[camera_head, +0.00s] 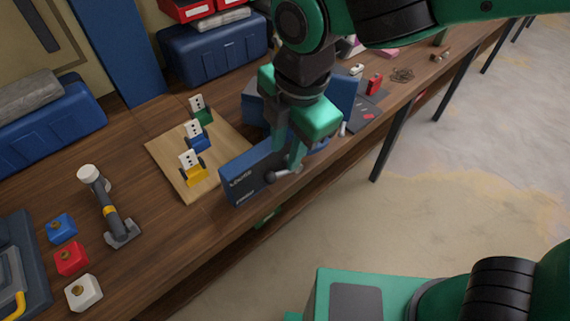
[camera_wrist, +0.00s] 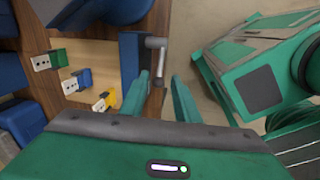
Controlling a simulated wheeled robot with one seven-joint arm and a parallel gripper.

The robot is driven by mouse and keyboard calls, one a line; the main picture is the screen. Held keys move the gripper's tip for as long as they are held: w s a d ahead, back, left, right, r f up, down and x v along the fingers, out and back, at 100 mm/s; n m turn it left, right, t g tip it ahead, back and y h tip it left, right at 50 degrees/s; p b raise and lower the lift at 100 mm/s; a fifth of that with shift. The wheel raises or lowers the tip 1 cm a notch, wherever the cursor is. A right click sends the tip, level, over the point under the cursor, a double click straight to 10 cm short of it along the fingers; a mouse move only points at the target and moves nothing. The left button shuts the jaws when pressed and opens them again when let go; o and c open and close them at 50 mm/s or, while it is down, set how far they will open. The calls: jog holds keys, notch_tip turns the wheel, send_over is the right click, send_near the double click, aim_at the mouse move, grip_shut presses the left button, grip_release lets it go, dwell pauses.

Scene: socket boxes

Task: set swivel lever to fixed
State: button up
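The swivel lever (camera_head: 284,174) is a grey handle on the front face of a dark blue box (camera_head: 242,188) at the table's front edge. The box face bears small white labels, too small to read. In the wrist view the lever (camera_wrist: 158,60) shows beside the blue box (camera_wrist: 129,58), beyond the fingertips. My gripper (camera_head: 294,158) is over the box's front side, close to the lever. In the wrist view my gripper (camera_wrist: 160,82) has its two green fingers apart with nothing between them. The head view does not show clearly whether a finger touches the lever.
A wooden board (camera_head: 162,158) with several socket blocks lies left of the box. Blue cases (camera_head: 212,50) stand behind. Small items (camera_head: 374,84) lie to the right. Open floor lies in front of the table.

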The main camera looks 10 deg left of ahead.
aim_at(282, 172)
jog(key=f, duration=0.5)
jog(key=w+a+f, duration=0.1)
jog(key=f, duration=0.1)
jog(key=shift+f, duration=0.25)
